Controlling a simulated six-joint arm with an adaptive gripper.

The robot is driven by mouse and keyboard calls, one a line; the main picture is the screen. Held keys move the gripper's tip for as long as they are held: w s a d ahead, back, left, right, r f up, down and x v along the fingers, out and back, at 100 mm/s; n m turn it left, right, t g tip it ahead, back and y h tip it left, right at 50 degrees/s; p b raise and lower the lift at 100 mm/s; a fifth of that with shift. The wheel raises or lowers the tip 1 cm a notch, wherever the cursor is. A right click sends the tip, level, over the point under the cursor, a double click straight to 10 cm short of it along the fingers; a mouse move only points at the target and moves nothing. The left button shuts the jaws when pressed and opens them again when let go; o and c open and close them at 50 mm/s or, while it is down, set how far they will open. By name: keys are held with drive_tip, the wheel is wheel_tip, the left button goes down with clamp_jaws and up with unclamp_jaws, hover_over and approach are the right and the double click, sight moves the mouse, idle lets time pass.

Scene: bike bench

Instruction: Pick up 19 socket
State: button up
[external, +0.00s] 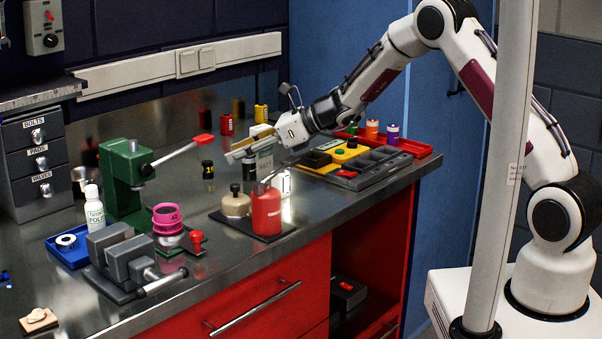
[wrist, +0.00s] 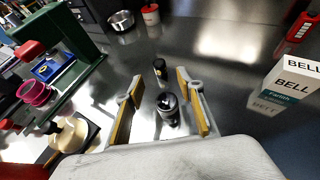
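A small black cylinder with a pale gold mark (external: 208,170) stands upright on the bench; it also shows in the wrist view (wrist: 160,68), just beyond my fingertips. A second dark cylinder with a grey top (wrist: 168,104) shows between my fingers in the wrist view, apart from both. A dark cylinder with a pale label (external: 249,170) stands below my gripper in the external view. I cannot read the number 19 on any of them. My gripper (external: 236,152) is open and empty above the bench, with yellow finger pads in the wrist view (wrist: 160,76).
A green press (external: 122,178) stands left. A red can (external: 266,211) and brass pot (external: 236,205) sit on a dark mat in front. A white BELL box (wrist: 291,85) stands right in the wrist view. Organiser trays (external: 372,170) lie at right.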

sight(214, 178)
drive_tip(key=shift+x, duration=1.3)
drive_tip(key=shift+x, duration=2.6)
drive_tip(key=shift+f, duration=0.1)
drive_tip(key=shift+c, duration=0.5)
clamp_jaws()
